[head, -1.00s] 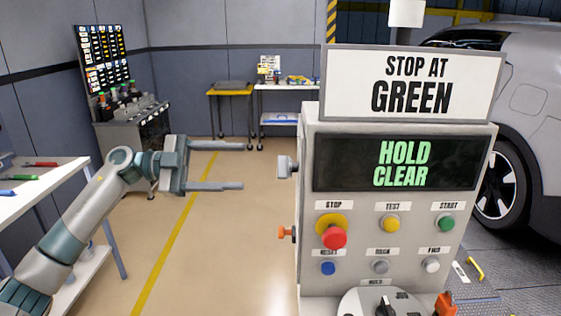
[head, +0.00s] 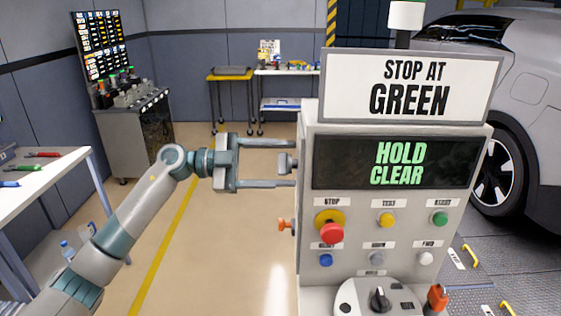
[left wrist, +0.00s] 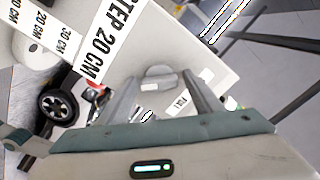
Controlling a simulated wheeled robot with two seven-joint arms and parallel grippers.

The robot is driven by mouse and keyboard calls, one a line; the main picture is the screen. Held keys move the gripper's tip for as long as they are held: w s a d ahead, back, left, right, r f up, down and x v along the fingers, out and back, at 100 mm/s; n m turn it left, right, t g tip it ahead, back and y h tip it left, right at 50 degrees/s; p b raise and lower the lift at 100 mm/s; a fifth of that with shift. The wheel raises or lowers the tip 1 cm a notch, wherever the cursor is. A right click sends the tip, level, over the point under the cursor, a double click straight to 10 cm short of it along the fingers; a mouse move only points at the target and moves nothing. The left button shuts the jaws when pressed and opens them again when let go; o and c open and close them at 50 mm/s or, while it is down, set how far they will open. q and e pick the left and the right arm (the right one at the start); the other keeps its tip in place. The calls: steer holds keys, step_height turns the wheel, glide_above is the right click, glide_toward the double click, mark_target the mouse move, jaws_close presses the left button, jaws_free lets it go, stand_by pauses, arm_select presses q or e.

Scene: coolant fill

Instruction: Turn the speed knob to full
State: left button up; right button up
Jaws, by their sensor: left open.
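A grey knob (head: 287,163) sticks out of the left side of the control cabinet (head: 304,210). My left gripper (head: 294,163) is open, with one finger above the knob and one below it in the head view. In the left wrist view the knob (left wrist: 158,76) shows between the spread fingers, with a small label, too small to read surely, near it. I cannot tell whether either finger touches the knob. A black rotary knob (head: 380,299) also sits on a plate low on the cabinet front. My right gripper is not in view.
The cabinet front has a green "HOLD CLEAR" display (head: 400,163), a red stop button (head: 331,233) and several other buttons. An orange part (head: 286,225) juts from the side below the grey knob. A white table (head: 40,185) stands left; the floor between is clear.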

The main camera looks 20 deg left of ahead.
arm_select(q)
steer(key=c, duration=1.1)
steer(key=shift+o, duration=0.2)
